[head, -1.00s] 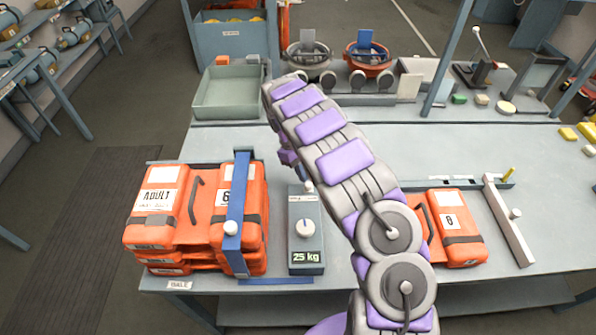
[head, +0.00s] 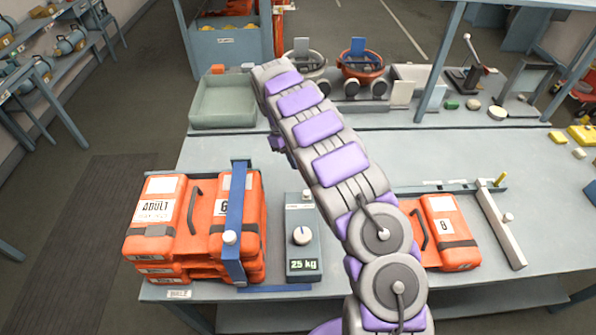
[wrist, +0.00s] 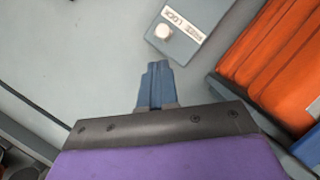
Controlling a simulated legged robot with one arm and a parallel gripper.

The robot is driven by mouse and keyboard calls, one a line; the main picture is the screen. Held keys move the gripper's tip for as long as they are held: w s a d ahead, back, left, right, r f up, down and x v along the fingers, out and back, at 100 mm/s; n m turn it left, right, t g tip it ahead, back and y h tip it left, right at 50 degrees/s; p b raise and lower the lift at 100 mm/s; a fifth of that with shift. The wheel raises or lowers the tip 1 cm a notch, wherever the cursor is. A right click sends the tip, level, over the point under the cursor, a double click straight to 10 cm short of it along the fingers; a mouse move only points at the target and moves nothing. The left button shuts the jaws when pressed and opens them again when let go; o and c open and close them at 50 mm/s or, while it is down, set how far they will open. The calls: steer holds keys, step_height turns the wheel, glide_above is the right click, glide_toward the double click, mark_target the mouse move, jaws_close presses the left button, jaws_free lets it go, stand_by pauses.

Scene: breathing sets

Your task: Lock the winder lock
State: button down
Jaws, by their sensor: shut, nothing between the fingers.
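A blue-grey box (head: 296,268) stands on the bench, with a large white dial (head: 301,236) and a "25 kg" display on it. Its far end has a small white knob, partly behind my arm. The wrist view shows this end (wrist: 177,47) with the white knob (wrist: 162,32) beside a white label ending in "LOCK". My gripper (wrist: 157,68) shows blue fingers shut together and empty, above the bench and apart from the knob. In the head view my gripper (head: 280,143) is mostly hidden by my arm.
Stacked orange packs (head: 155,240) under a blue strap stand left of the box. Another orange pack (head: 448,237) lies to the right, beside a pale bar (head: 505,228). A grey-green tray (head: 222,104) stands at the back left. The bench beyond the box is clear.

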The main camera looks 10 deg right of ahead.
steer(key=p+v, duration=0.5)
steer(key=v, duration=0.4)
